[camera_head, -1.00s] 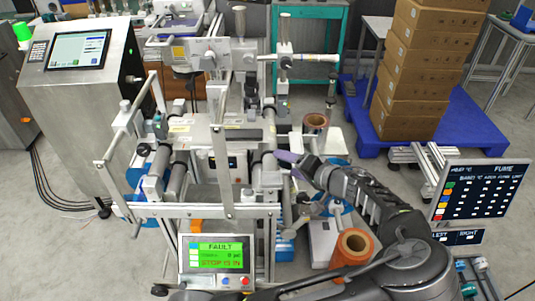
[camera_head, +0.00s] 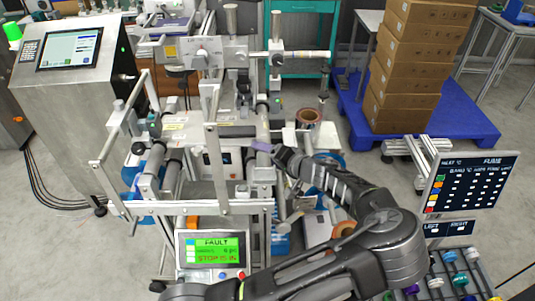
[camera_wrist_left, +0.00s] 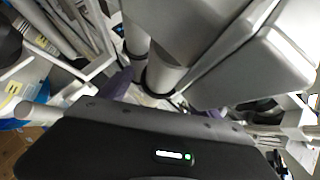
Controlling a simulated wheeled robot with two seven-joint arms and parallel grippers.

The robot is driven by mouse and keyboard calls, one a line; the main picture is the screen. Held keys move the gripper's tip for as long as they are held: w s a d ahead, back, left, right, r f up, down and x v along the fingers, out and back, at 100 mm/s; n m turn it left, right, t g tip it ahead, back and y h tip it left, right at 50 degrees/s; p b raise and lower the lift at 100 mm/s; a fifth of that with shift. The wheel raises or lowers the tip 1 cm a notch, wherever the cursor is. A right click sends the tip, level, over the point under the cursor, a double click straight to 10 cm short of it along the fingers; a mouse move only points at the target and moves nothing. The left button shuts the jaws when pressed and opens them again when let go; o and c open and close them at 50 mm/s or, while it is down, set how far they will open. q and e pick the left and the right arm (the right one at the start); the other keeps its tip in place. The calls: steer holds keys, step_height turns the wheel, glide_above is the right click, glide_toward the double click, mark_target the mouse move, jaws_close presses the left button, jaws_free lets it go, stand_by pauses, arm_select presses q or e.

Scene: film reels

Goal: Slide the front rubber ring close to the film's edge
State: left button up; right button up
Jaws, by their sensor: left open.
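In the left wrist view, two black bands that look like rubber rings show around pale grey shafts. One is the nearer-looking band (camera_wrist_left: 150,82) and the other is a higher band (camera_wrist_left: 137,56). I cannot tell for sure which is the front ring. The film's edge cannot be made out. My left gripper (camera_head: 262,147) is open beside the rollers at the machine's right side. Its purple fingertip shows in the head view, and purple patches at both sides of the shaft show in the wrist view. Contact with a ring cannot be told. My right gripper is not in view.
Metal rollers (camera_head: 171,172) and frame bars (camera_head: 217,165) crowd the machine around the gripper. A display (camera_head: 212,253) reads FAULT. An orange-brown roll (camera_head: 307,116) stands to the right. Stacked boxes (camera_head: 408,65) stand on a blue pallet (camera_head: 460,118) behind.

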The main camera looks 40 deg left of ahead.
arm_select(q)
jaws_close()
stand_by(0.8)
